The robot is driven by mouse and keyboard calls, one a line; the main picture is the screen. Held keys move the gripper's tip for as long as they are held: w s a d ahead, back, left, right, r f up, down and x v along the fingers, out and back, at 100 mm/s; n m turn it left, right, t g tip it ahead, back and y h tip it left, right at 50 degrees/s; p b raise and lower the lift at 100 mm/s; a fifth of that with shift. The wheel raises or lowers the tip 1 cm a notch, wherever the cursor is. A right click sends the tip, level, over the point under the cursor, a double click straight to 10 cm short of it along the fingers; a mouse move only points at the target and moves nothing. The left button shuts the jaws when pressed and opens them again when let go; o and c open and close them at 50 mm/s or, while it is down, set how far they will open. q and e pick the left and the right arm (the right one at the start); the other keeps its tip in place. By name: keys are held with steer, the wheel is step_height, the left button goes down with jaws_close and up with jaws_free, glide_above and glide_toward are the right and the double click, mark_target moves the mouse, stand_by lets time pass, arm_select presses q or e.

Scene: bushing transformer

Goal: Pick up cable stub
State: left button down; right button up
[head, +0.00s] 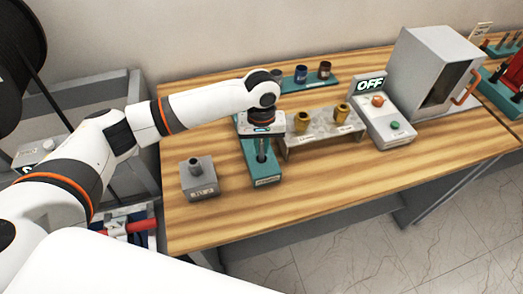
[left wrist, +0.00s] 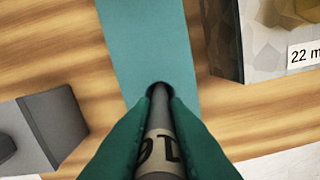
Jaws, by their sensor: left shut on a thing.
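The cable stub is a dark, thin upright rod (left wrist: 160,108) with a pale band bearing dark digits, partly cut off in the left wrist view. My left gripper (head: 261,146) points down over the teal strip (head: 266,182) on the bench. Its green fingers are shut on the stub, one on each side. In the head view the stub (head: 261,156) shows below the gripper, close above or on the strip; I cannot tell whether it touches. My right gripper is not in view.
A grey block with a short post (head: 198,179) stands to the left. A stone-coloured stand (head: 322,141) with two brass bushings is close on the right. Behind are a teal rack (head: 308,84), an OFF switch box (head: 383,120) and a grey cabinet (head: 425,70). The front bench is clear.

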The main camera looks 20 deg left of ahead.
arm_select(q)
steer(key=shift+r, duration=0.1)
step_height(320, 180, up, 10)
steer(key=shift+r+b, duration=0.2)
steer(key=shift+b, duration=0.45)
step_height(320, 180, up, 6)
steer(key=p, duration=0.9)
steer(key=shift+r, duration=0.2)
